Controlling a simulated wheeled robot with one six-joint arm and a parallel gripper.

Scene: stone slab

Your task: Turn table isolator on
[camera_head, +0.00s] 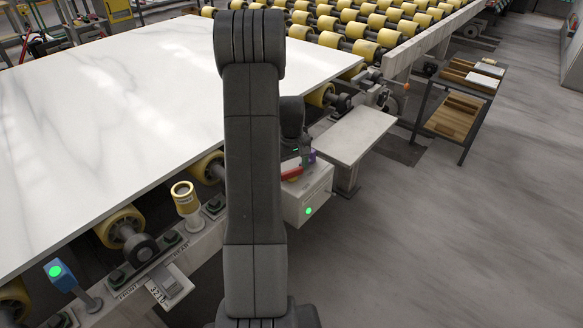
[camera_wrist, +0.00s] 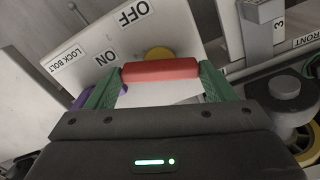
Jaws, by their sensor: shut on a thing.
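The table isolator is a pale box (camera_head: 314,196) on the side of the slab table, right of my arm in the head view, with a lit green lamp (camera_head: 308,211). Its pale plate (camera_wrist: 88,50) in the wrist view reads OFF, ON and LOCK BOLT. The red handle (camera_wrist: 160,70) lies across the wrist view, below ON, and partly shows in the head view (camera_head: 291,174). My gripper (camera_wrist: 158,76) is shut on the red handle, a green finger at each end. A purple part (camera_wrist: 84,97) shows left of the fingers, mostly hidden. The handle's exact setting is unclear.
A white marbled slab (camera_head: 120,110) rests on yellow rollers left of my arm. A pale shelf (camera_head: 345,133) stands just beyond the isolator. A blue lamp post (camera_head: 60,274) and yellow-topped post (camera_head: 185,197) stand along the near rail.

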